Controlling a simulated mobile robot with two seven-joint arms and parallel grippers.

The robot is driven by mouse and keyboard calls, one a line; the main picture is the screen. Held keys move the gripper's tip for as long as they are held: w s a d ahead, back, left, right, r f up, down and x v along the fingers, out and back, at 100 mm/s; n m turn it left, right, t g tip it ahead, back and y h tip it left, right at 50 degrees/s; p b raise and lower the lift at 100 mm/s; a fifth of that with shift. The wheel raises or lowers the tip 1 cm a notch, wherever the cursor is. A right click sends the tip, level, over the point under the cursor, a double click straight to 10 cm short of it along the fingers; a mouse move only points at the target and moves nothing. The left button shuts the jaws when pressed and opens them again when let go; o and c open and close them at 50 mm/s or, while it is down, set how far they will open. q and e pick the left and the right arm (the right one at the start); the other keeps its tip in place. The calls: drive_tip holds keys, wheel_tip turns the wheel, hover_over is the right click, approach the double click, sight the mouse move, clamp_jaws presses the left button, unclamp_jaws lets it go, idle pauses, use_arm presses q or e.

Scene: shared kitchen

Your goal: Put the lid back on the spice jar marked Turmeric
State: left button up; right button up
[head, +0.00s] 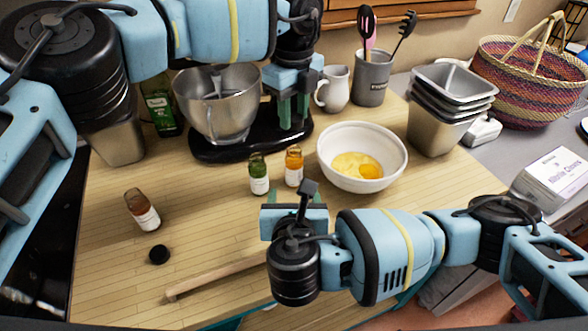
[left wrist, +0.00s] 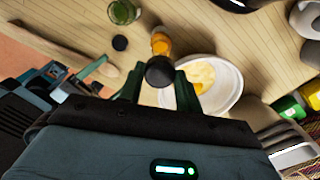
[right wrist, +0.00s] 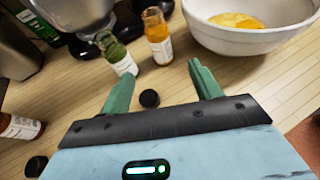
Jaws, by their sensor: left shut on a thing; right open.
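An open jar with orange contents (head: 294,167) stands upright left of the white bowl; it also shows in the left wrist view (left wrist: 161,43) and the right wrist view (right wrist: 157,38). Its label is too small to read. My left gripper (head: 292,124) is above and behind the jars, shut on a black lid (left wrist: 160,72). My right gripper (head: 296,200) is open and empty, low in front of the jars. A second black lid (right wrist: 149,98) lies on the table near its fingers.
An open green jar (head: 259,174) stands beside the orange one. A brown jar (head: 142,210) and a third black lid (head: 159,254) are at left.

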sight(294, 173)
use_arm(q)
drive_tip(key=shift+w, duration=0.1)
use_arm(e)
drive_tip(key=x, duration=1.2)
drive_tip(key=shift+w+f, duration=0.1)
clamp_jaws()
use_arm(q)
drive_tip(key=shift+f, duration=2.55)
